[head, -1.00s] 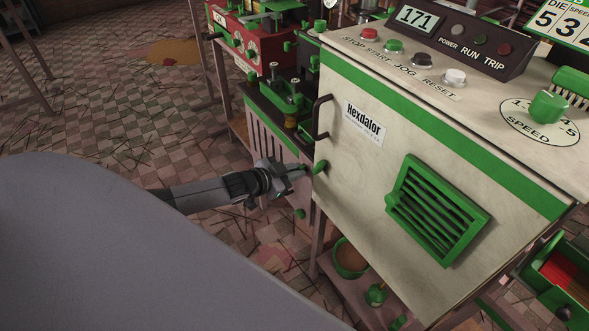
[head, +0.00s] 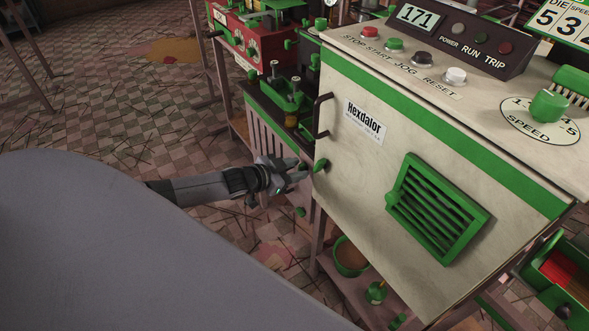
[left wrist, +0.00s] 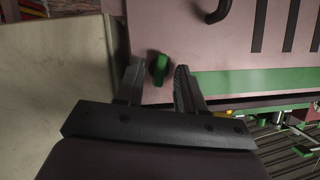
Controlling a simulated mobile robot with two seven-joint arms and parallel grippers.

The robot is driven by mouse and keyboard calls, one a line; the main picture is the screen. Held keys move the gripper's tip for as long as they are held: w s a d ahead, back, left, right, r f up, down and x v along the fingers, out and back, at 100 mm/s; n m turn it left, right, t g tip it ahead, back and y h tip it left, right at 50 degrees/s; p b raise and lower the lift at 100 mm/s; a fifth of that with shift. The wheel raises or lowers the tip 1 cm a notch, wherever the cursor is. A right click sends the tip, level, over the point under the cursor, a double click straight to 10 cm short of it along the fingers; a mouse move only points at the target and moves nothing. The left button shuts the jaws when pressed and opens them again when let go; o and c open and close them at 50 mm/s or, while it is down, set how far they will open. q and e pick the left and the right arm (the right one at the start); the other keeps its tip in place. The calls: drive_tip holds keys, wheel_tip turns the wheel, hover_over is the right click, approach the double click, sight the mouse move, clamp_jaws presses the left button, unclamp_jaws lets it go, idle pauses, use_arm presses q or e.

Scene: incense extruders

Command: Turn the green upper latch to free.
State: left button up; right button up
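In the left wrist view a green latch (left wrist: 158,68) is on a pinkish slotted panel (left wrist: 180,25), near the panel's edge. My left gripper (left wrist: 159,76) is open, with one finger on each side of the latch. A gap shows beside the latch, mainly toward the right finger. In the head view my left gripper (head: 302,175) is in front of the slotted panel (head: 266,128), by the left edge of the cream cabinet, and hides this latch. A lower green latch (head: 300,212) shows below the gripper. My right gripper is out of view.
The cream Hexdalor cabinet (head: 365,185) stands close to the right, with a green knob (head: 320,166) and a black handle (head: 320,116). A dark handle (left wrist: 220,10) is on the slotted panel. A bowl (head: 350,258) is on the low shelf. The floor at left is open.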

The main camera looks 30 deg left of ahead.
use_arm(q)
drive_tip(key=p+v, duration=0.2)
drive_tip(key=v, duration=0.5)
idle(0.4)
idle(0.4)
